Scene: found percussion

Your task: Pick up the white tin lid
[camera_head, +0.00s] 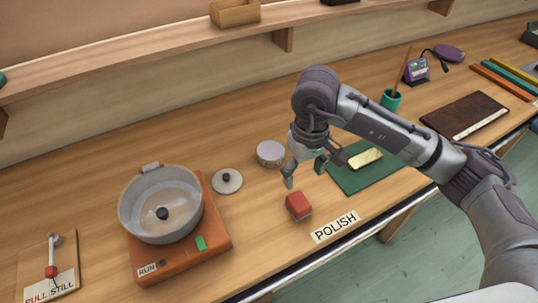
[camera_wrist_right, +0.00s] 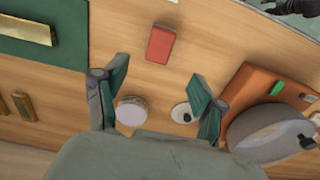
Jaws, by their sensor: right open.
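A pale, flat round lid with a dark knob (camera_head: 227,181) lies on the table between the pot and a short round tin with a pale top (camera_head: 270,153). I cannot tell for certain which of the two is the white tin lid. My right gripper (camera_head: 305,172) is open and empty above the table, just right of the tin. In the right wrist view, the tin (camera_wrist_right: 131,111) and the knobbed lid (camera_wrist_right: 181,113) show between and beyond the open fingers (camera_wrist_right: 157,100), apart from them.
A pot (camera_head: 134,216) stands on an orange base (camera_head: 210,250) at left. A red block (camera_head: 298,205) lies in front of my right gripper. A green mat (camera_head: 350,184) with a brass bar (camera_head: 365,158) is to the right. A shelf runs along the back.

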